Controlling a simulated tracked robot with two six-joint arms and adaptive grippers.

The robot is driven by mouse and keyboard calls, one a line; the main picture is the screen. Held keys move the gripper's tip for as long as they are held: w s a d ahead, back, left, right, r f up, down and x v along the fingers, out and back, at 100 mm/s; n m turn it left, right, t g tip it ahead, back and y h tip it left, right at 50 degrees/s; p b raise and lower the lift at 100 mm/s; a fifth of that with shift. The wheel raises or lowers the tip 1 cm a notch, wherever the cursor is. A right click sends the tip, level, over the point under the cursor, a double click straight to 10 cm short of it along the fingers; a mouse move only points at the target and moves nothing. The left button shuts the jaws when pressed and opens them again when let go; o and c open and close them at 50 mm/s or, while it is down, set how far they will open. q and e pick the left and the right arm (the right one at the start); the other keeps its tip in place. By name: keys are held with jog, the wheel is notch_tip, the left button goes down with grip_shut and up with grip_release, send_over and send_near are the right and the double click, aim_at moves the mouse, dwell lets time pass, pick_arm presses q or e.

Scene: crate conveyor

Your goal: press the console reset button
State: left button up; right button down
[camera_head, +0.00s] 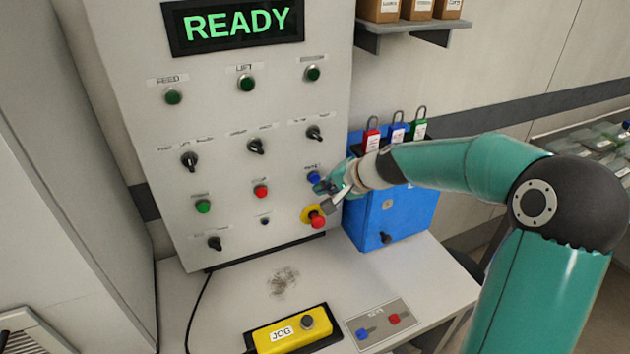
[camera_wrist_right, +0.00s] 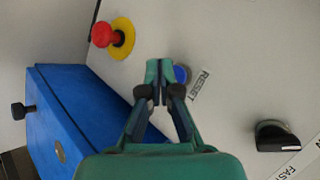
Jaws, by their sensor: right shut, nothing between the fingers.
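The console (camera_head: 225,130) is a pale upright panel with a lit READY display (camera_head: 237,22). The reset button (camera_head: 313,177) is blue and sits on the panel's right side, above the red emergency stop (camera_head: 318,221) on its yellow ring. My right gripper (camera_head: 325,187) is shut and empty, close to the blue button. In the right wrist view, the fingertips (camera_wrist_right: 160,68) partly cover the blue button (camera_wrist_right: 181,74), beside the RESET label (camera_wrist_right: 199,86). I cannot tell whether they touch it. My left gripper does not show.
A blue box (camera_head: 400,215) with padlocks (camera_head: 396,130) on top stands right of the console. A yellow JOG pendant (camera_head: 293,330) lies on the pale table (camera_head: 235,290). A black selector knob (camera_wrist_right: 275,136) is near the label in the wrist view.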

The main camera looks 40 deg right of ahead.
jog(key=shift+s+a+b, duration=0.25)
jog(key=shift+s+b, duration=0.1)
jog(key=shift+s, duration=0.45)
jog(key=shift+s+a+b, duration=0.25)
jog(key=shift+s+b, duration=0.15)
jog(key=shift+s, duration=0.4)
jog(key=shift+s+a+b, duration=0.25)
jog(key=shift+s+b, duration=0.1)
jog(key=shift+s, duration=0.45)
